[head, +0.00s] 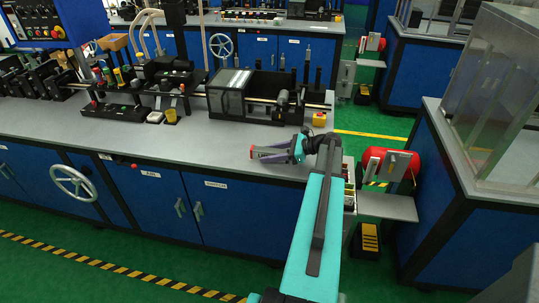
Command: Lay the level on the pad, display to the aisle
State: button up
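My gripper (270,153), teal and purple at its body, reaches left over the front right part of the grey bench top (220,146). A small grey and red piece shows at its tip; I cannot tell whether this is the level or the gripper's own fingers. Whether the fingers are open or shut is too small to see. I cannot make out a level display or a pad for certain anywhere on the bench.
Machine units with a clear-covered box (229,93) stand along the back of the bench. A red cylinder (391,168) is beyond that end. The front strip of the bench left of my gripper is clear.

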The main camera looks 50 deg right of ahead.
jog(key=b+v, duration=0.3)
jog(key=v, duration=0.9)
jog(key=shift+r, duration=0.2)
jog(key=shift+w+r, duration=0.1)
dwell(0.6)
